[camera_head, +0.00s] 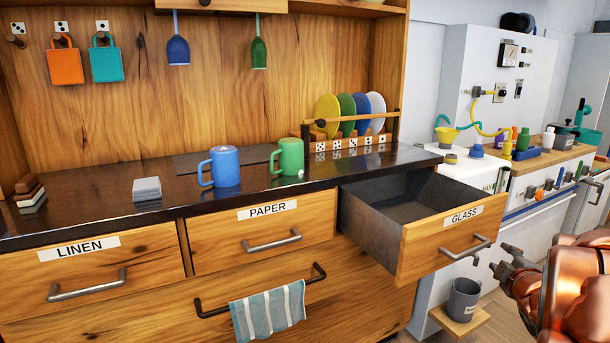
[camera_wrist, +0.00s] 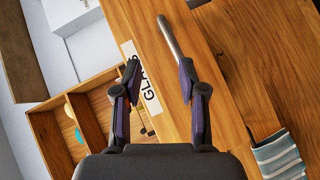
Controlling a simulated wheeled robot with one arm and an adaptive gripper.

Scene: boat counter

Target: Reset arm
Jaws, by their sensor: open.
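My gripper (camera_head: 504,262) is at the right in the head view, in front of the drawer labelled GLASS. In the wrist view my gripper (camera_wrist: 158,80) is open, its two dark fingers apart, with nothing between them but the view of the drawer front. The GLASS drawer (camera_head: 430,252) is pulled out and looks empty inside. Its metal handle (camera_head: 467,248) is left of my gripper in the head view, and the two look apart. In the wrist view the handle (camera_wrist: 171,40) shows beyond the fingers.
The LINEN drawer (camera_head: 90,285) and PAPER drawer (camera_head: 265,240) are shut. A striped towel (camera_head: 268,312) hangs on the lower handle. A blue mug (camera_head: 224,167) and a green mug (camera_head: 290,156) stand on the dark counter. A grey mug (camera_head: 463,300) stands on a low shelf below the open drawer.

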